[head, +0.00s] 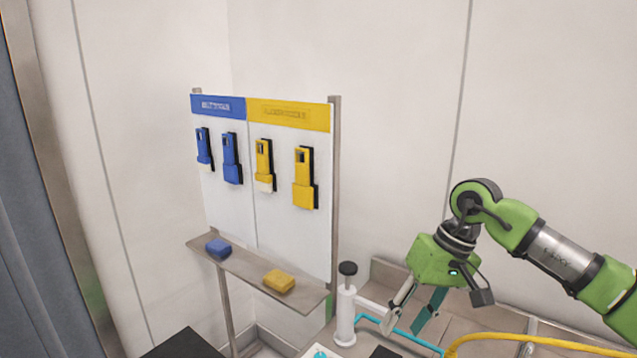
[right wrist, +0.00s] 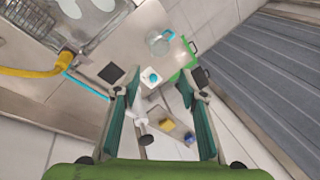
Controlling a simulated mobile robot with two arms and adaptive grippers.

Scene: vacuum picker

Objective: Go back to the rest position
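My right gripper (head: 412,318) is at the lower right of the head view, pointing down over the counter. In the right wrist view its two green-padded fingers (right wrist: 156,88) stand wide apart, with nothing held between them. A white cylinder with a black knob (head: 346,305) stands just left of the gripper in the head view. It also shows beside the left finger in the right wrist view (right wrist: 140,115). My left gripper is out of view.
A board (head: 280,225) holds two blue and two yellow hanging devices. Its shelf (head: 245,264) bears a blue block (head: 218,248) and a yellow block (head: 278,281). A yellow hose (head: 540,341) and teal tube (head: 400,333) cross the counter. The space above the counter's left is clear.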

